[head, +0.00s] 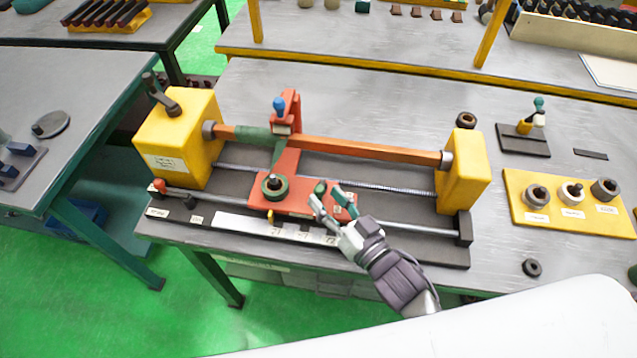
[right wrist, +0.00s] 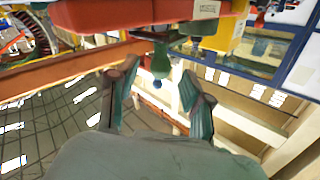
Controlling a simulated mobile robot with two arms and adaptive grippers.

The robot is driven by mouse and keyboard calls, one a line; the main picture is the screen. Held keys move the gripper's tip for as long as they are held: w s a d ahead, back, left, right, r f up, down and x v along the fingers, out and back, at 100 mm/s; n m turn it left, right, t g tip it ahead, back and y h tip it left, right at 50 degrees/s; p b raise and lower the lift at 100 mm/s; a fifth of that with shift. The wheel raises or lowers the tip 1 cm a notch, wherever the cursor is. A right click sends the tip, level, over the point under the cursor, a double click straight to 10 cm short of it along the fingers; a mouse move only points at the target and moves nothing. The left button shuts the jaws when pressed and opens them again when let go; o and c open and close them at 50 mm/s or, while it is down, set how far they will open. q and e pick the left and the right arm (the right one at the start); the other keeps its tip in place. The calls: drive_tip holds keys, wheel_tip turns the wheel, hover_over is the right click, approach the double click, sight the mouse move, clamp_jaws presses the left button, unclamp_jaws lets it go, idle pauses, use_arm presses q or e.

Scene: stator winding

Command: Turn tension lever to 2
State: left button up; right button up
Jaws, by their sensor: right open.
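The winding machine's red carriage (head: 262,201) sits on the rails, with small pale labels (head: 340,212) near its right end. A short lever with a green knob (head: 320,187) stands on the carriage; I take it for the tension lever. My right gripper (head: 331,202) is at the carriage's right end, fingers open, close to this knob. In the right wrist view, the green knob (right wrist: 160,62) shows beyond and between the open fingertips (right wrist: 158,88), with no clear contact. The gripper partly covers the labels, and I cannot read the lever's setting. My left gripper is not in view.
A dark round knob (head: 274,187) stands on the carriage's left part. A blue-tipped red arm (head: 284,115) rises behind it, by the orange bar (head: 350,149). Yellow end blocks (head: 463,175) bound the machine. A yellow plate (head: 540,220) with several round parts lies to the right.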

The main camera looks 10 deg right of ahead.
sight(323, 194)
drive_tip(key=shift+x, duration=1.15)
drive_tip(key=shift+w+a+r, duration=0.1)
drive_tip(key=shift+w, duration=0.15)
drive_tip(key=shift+w+a, duration=0.15)
drive_tip(key=shift+w, duration=0.05)
drive_tip(key=c, duration=0.5)
clamp_jaws()
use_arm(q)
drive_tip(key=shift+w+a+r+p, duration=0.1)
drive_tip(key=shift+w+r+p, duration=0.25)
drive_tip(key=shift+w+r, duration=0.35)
